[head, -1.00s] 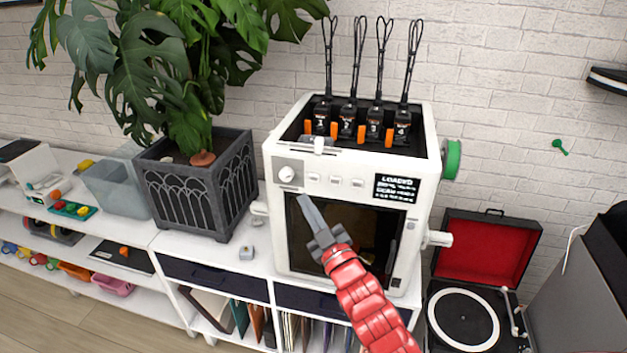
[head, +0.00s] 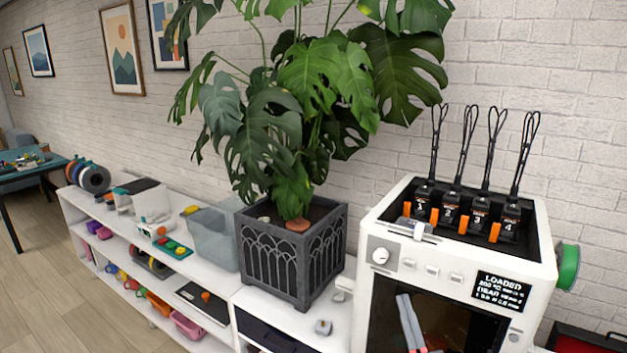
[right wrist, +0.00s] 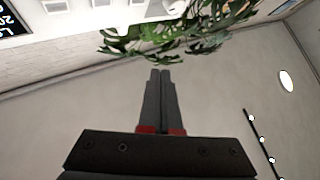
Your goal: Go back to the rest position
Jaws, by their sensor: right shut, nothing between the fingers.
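My right gripper (head: 408,318) shows at the bottom of the head view, in front of the dark door of the white 3D printer (head: 457,259). Its fingers point upward, and only their upper part is in the picture. The right wrist view shows the same gripper (right wrist: 160,74) with its two fingers pressed together and nothing between them. Behind them are the ceiling and plant leaves. My left gripper is not in either view.
A large plant in a dark planter (head: 291,262) stands left of the printer on the white shelf unit (head: 305,322). A small grey object (head: 323,327) lies near the shelf's front. A green spool (head: 568,266) sticks out at the printer's right.

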